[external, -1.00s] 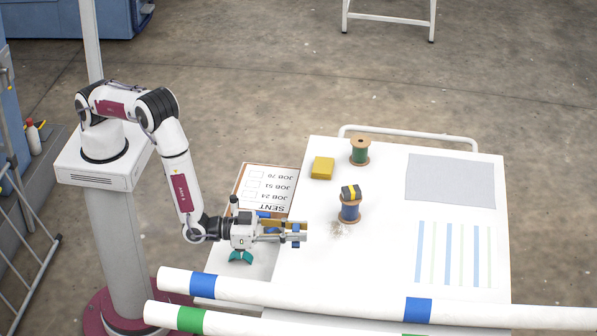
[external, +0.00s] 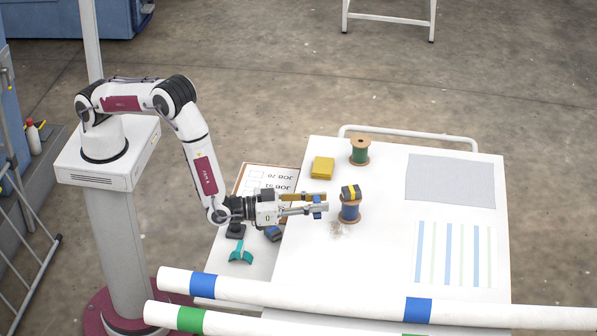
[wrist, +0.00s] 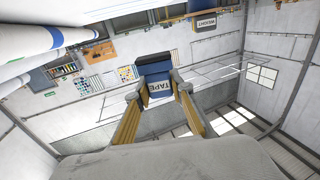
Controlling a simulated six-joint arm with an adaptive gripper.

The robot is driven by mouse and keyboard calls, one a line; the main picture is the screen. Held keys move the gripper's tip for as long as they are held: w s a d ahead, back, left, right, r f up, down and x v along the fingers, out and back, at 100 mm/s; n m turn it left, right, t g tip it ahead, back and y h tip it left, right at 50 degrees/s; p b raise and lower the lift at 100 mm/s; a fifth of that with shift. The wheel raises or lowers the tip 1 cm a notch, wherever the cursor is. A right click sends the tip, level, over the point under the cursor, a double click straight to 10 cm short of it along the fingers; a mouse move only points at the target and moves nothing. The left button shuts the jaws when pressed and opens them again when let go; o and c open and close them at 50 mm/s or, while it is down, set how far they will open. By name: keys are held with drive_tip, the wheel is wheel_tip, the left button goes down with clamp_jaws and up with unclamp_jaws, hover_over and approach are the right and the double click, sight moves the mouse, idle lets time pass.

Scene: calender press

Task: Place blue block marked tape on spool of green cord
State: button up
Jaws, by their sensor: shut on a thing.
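In the external view only a small blue part of the block (external: 317,212) shows at the fingertips. The gripper points to the right, just left of the blue cord spool, apart from the green one. The spool of green cord (external: 360,152) stands upright near the back edge of the white table, its wooden top bare.
A yellow block (external: 322,168) lies left of the green spool. A dark blue block (external: 272,234) and teal object (external: 240,252) lie left. White rolls (external: 370,307) cross the front.

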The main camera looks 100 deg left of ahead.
drive_tip(key=w+a+r+n+g+y, duration=0.1)
drive_tip(key=w+a+r+y, duration=0.15)
drive_tip(key=a, duration=0.85)
drive_tip(key=w+a+r+n+y, duration=0.1)
drive_tip(key=w+a, duration=0.2)
drive_tip(key=a, duration=0.8)
wheel_tip(320, 180, up, 4)
drive_tip(key=m+h, duration=0.1)
drive_tip(key=h, duration=0.1)
hover_over(361, 141)
drive_tip(key=shift+a+f, duration=0.1)
drive_tip(key=shift+f, duration=0.1)
drive_tip(key=shift+f, duration=0.1)
drive_tip(key=shift+f, duration=3)
drive_tip(key=shift+f, duration=0.1)
drive_tip(key=shift+f, duration=1.8)
